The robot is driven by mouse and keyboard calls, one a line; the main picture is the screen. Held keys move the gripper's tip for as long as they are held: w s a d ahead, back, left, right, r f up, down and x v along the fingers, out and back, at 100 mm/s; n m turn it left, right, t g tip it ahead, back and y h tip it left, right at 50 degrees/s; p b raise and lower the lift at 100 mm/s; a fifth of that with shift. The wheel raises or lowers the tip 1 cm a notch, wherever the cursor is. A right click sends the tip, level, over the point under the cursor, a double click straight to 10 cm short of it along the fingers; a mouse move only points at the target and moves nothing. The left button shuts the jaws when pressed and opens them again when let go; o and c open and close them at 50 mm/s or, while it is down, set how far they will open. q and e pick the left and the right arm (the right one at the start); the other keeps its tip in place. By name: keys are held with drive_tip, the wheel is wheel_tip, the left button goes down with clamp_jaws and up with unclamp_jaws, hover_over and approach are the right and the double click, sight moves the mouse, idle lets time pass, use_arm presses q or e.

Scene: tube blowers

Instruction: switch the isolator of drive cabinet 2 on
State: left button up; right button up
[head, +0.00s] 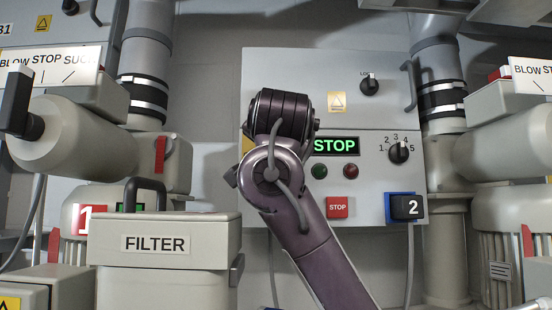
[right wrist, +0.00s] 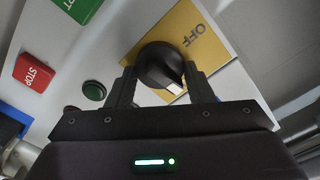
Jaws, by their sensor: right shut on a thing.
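Drive cabinet 2 (head: 290,80) is the pale panel in the middle of the head view, with a "2" tag at its lower right. In the right wrist view, the isolator is a round black knob (right wrist: 158,62) with a white mark, on a yellow plate (right wrist: 208,58) lettered OFF. The white mark is at the knob's lower right in the picture, away from the OFF lettering. My right gripper (right wrist: 160,76) is shut on the knob, one finger on each side. In the head view my right arm hides the knob. My left gripper is not in view.
The cabinet also has a lit STOP display (head: 335,146), a numbered selector (head: 398,152), green and red lamps, and a red STOP button (head: 337,207). A FILTER box (head: 165,250) and pipework stand at left; another blower (head: 510,215) is at right.

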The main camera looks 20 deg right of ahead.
drive_tip(key=shift+m, duration=0.5)
drive_tip(key=o, duration=1)
drive_tip(key=shift+w, duration=0.15)
drive_tip(key=shift+c, duration=0.2)
drive_tip(key=shift+b, duration=0.3)
drive_tip(key=b+v, duration=0.3)
drive_tip(key=v, duration=0.5)
drive_tip(key=shift+b, duration=0.4)
